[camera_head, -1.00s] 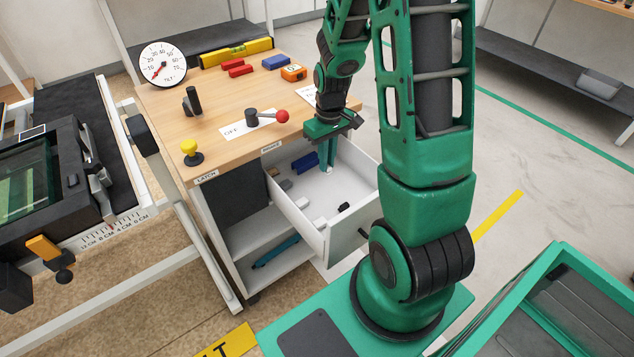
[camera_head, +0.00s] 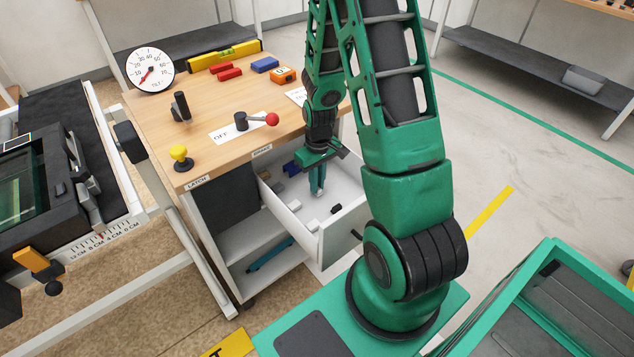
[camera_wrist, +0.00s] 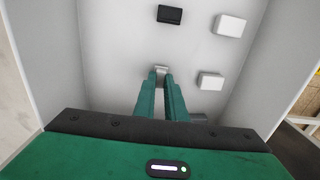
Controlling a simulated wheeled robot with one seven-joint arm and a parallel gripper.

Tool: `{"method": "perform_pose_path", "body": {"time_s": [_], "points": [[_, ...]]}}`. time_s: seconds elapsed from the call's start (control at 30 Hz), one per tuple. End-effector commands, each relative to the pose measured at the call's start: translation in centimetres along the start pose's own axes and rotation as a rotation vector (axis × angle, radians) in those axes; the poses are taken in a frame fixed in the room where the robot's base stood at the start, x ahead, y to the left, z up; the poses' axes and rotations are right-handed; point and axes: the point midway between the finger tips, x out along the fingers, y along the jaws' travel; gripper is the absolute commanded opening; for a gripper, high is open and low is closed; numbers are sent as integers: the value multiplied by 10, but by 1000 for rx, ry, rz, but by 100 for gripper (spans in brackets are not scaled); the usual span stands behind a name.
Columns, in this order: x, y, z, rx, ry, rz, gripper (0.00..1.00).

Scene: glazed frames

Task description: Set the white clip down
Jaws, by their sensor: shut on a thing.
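My gripper (camera_head: 317,191) reaches down into the open white drawer (camera_head: 350,222). In the wrist view its two green fingers (camera_wrist: 161,78) are closed on a small pale piece, the white clip (camera_wrist: 161,69). Only the clip's end shows between the fingertips. In the head view the clip is too small to make out. The fingertips are low inside the drawer; I cannot tell whether the clip touches the floor. Two other white pieces lie to the right in the wrist view, one nearer (camera_wrist: 211,81) and one farther (camera_wrist: 230,25).
A black block (camera_wrist: 170,15) lies ahead of the fingers on the drawer floor. A blue block (camera_head: 291,168) lies toward the drawer's back. The drawer walls stand close on both sides. The wooden worktop (camera_head: 215,160) with a red-knobbed lever (camera_head: 257,120) overhangs the back.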

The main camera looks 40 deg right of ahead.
Motion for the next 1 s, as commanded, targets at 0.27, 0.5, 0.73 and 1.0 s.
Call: {"method": "perform_pose_path", "body": {"time_s": [0.27, 0.5, 0.73, 1.0], "points": [[2, 0, 0, 0, 0, 0, 29], [1, 0, 0, 0, 0, 0, 29], [-14, 0, -1, 0, 3, 1, 29], [-58, 1, -1, 1, 5, 2, 29]]}}
